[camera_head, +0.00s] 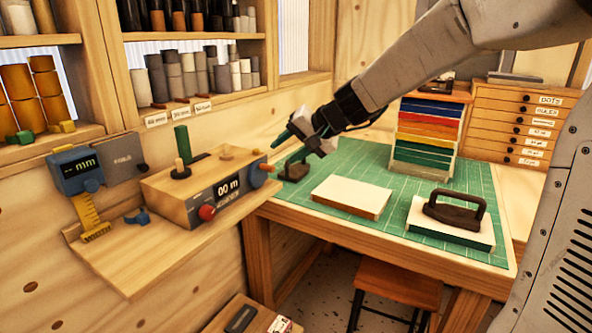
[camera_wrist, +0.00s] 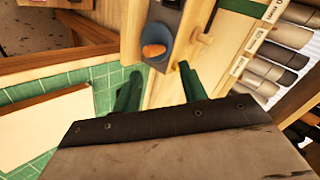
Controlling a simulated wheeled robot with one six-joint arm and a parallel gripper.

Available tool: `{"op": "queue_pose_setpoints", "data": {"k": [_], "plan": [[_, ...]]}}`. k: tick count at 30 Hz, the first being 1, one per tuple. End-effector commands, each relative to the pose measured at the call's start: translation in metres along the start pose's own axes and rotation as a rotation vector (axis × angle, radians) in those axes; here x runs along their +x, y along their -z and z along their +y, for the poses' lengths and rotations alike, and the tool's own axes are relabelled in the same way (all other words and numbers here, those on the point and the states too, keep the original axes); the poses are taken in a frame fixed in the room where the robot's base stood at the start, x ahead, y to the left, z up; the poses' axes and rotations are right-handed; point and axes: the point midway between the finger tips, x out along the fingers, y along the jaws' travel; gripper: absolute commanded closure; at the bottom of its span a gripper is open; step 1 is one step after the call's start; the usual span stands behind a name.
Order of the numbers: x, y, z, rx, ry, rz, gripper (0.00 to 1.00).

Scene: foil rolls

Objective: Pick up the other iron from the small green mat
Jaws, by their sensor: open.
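One dark iron (camera_head: 295,170) stands at the back left corner of the green mat (camera_head: 350,158), beside the wooden box. A second dark iron (camera_head: 455,212) with an arched handle rests on a pale block (camera_head: 425,226) at the right of the table. My gripper (camera_head: 284,138) is above the left iron, with a gap that I cannot measure. In the wrist view my gripper (camera_wrist: 157,88) has its two green fingers apart with nothing between them. No iron shows in the wrist view.
A wooden box (camera_head: 200,192) with red and blue knobs stands on the shelf just left of the left iron. A pale flat block (camera_head: 352,196) lies mid-table. Coloured stacked sheets (camera_head: 425,138) and labelled drawers (camera_head: 512,122) stand at the back right. A stool (camera_head: 398,284) is below.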

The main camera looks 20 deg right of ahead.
Motion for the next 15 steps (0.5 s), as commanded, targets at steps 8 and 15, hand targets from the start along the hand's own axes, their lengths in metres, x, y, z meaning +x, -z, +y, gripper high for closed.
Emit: {"op": "queue_pose_setpoints", "data": {"k": [8, 15], "plan": [[0.087, 0.141, 0.073, 0.297, 0.036, 0.284, 0.58], [0.122, 0.189, 0.13, 0.448, 0.005, 0.41, 0.58]]}}
